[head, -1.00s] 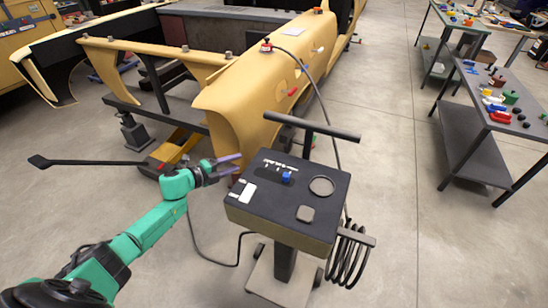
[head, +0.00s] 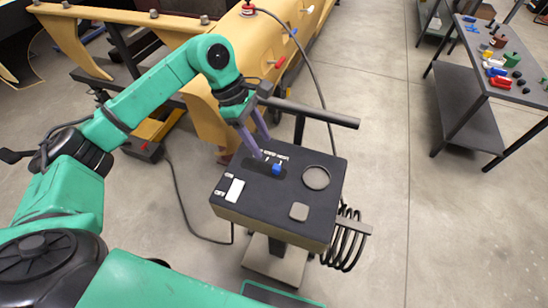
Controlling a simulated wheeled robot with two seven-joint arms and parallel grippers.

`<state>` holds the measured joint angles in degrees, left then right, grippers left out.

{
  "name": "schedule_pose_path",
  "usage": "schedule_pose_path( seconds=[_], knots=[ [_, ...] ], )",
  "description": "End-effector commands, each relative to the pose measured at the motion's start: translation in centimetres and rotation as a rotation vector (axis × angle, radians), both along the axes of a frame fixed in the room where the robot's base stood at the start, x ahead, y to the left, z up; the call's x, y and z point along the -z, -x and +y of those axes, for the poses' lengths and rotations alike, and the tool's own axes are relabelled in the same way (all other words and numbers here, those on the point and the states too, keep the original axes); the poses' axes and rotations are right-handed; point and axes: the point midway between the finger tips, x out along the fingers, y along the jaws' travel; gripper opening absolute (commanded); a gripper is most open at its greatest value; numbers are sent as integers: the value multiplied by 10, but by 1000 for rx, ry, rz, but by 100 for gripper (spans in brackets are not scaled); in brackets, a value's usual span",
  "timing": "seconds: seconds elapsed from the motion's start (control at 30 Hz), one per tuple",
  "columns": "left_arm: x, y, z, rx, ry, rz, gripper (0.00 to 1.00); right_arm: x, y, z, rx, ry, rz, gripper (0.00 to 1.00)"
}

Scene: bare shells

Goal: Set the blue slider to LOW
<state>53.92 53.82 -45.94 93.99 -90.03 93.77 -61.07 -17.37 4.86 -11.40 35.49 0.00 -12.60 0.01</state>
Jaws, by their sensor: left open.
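The blue slider (head: 277,169) is a small knob at the right part of a dark slot on top of the black control box (head: 255,195). Small white lettering lies just behind the slot, too small to read for certain. My left gripper (head: 265,150) reaches down from the upper left, its purple fingers pointing at the slot. The fingers are apart and empty, with the tips just behind and left of the blue slider. I cannot tell whether a fingertip touches the box. My right gripper is not in view.
A yellow car shell (head: 262,50) stands behind.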

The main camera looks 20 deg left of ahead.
Motion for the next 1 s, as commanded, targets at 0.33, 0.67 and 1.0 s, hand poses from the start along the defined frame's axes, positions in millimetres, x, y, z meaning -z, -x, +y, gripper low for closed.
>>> schedule_pose_path(
  seconds=[0.33, 0.67, 1.0],
  knots=[
    [71, 2, -32, -1, 5, 3, 55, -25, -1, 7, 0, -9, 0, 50],
    [82, 2, -35, -2, 4, 0, 55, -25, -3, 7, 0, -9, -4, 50],
    [82, 1, -35, -3, 4, 0, 0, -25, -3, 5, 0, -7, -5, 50]
  ],
)
